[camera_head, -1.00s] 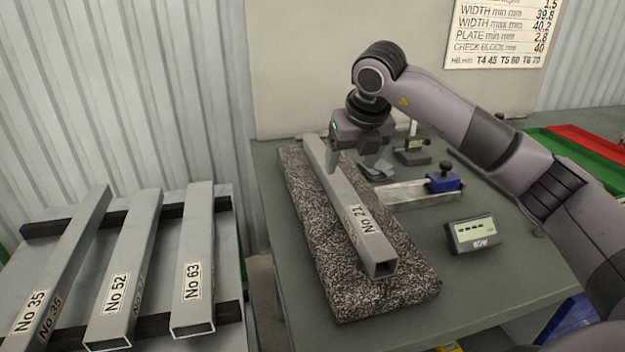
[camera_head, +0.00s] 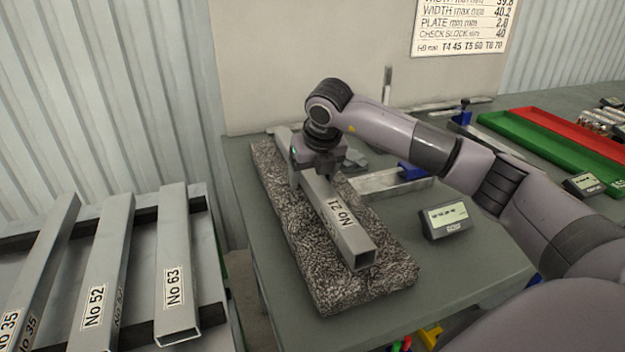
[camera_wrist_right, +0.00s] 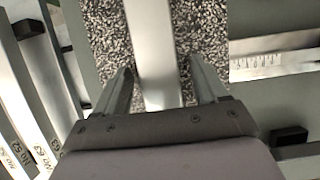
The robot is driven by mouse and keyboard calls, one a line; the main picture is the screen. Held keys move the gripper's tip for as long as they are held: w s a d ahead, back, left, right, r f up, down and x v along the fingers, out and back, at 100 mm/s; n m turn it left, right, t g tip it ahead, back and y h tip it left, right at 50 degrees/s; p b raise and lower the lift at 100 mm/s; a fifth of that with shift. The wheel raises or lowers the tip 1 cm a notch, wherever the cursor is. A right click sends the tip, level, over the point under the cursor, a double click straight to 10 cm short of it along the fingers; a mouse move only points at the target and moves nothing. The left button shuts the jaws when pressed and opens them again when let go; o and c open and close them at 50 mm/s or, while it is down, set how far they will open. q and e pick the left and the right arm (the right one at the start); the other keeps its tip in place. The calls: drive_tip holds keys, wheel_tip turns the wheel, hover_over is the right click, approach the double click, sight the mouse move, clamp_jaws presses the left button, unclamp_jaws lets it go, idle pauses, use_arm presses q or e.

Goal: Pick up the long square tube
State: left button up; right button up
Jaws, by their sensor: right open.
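The long square tube (camera_head: 341,229), grey and labelled No 21, lies on a speckled mat (camera_head: 308,276) on the table, its open end toward me. My right gripper (camera_head: 316,182) is over the tube's middle to far part, pointing down. In the right wrist view the tube (camera_wrist_right: 153,50) runs between the two open fingers (camera_wrist_right: 160,85), with a gap on each side. The gripper's body hides part of the tube in the head view. My left gripper is not in view.
Several similar tubes, among them No 63 (camera_head: 173,266) and No 52 (camera_head: 102,275), lie on a rack at the left. A small display (camera_head: 446,219) and a steel rule with a blue part (camera_head: 390,184) stand right of the mat. Green (camera_head: 545,140) and red trays are at the far right.

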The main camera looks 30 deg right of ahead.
drive_tip(key=c, duration=1.3)
drive_tip(key=shift+r, duration=0.1)
clamp_jaws()
